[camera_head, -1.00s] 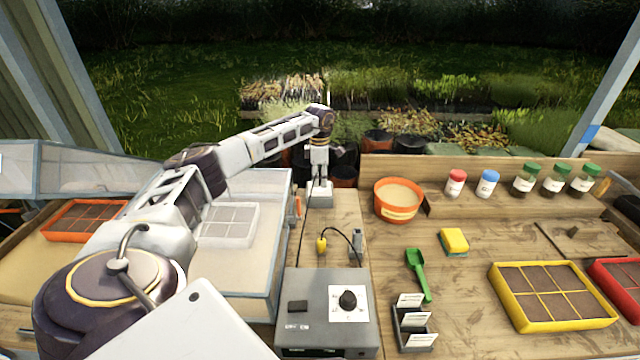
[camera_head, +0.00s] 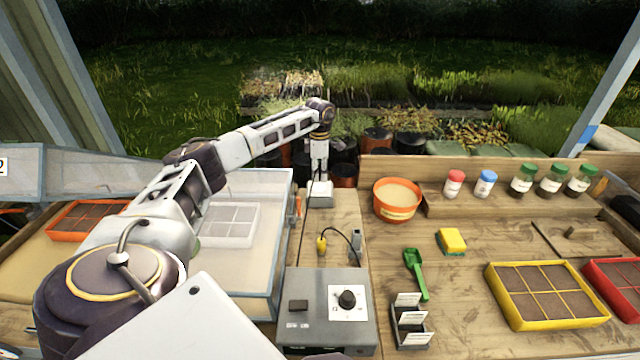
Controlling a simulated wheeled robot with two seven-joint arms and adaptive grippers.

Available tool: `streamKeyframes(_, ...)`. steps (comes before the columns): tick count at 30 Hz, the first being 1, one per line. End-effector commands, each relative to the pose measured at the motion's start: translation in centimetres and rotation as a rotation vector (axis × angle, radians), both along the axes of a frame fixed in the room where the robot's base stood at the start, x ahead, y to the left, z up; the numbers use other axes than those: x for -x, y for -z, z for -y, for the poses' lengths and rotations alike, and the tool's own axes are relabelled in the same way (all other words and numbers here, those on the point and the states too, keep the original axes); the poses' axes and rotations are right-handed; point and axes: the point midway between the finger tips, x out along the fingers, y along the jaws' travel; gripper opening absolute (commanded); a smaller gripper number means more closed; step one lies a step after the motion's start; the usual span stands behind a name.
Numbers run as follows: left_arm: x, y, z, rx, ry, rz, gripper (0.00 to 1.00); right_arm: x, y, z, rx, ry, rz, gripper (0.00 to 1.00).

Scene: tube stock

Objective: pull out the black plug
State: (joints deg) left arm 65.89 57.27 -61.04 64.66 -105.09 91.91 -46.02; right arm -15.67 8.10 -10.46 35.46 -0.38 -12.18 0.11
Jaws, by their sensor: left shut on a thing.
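My left gripper (camera_head: 319,176) points down at the back of the bench, just above a pale socket block (camera_head: 320,200). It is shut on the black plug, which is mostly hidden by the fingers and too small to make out. A black cable (camera_head: 303,225) runs from the grey control box (camera_head: 325,325) up to the socket block. I cannot tell whether the plug is still seated. My right gripper is not in view.
A yellow plug (camera_head: 321,245) and a grey plug (camera_head: 356,241) stand behind the control box. A clear-walled propagator (camera_head: 283,215) is close on the left. An orange pot (camera_head: 396,213) stands to the right.

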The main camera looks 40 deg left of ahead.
Motion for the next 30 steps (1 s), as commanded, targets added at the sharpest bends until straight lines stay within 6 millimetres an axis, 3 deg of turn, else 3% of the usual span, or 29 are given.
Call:
streamKeyframes(15,0.0,-1.4,0.0,0.0,0.0,0.0,0.0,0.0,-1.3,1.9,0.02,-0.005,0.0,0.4)
streamKeyframes(30,0.0,-2.1,0.0,0.0,0.0,0.0,0.0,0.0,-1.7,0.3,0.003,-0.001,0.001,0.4)
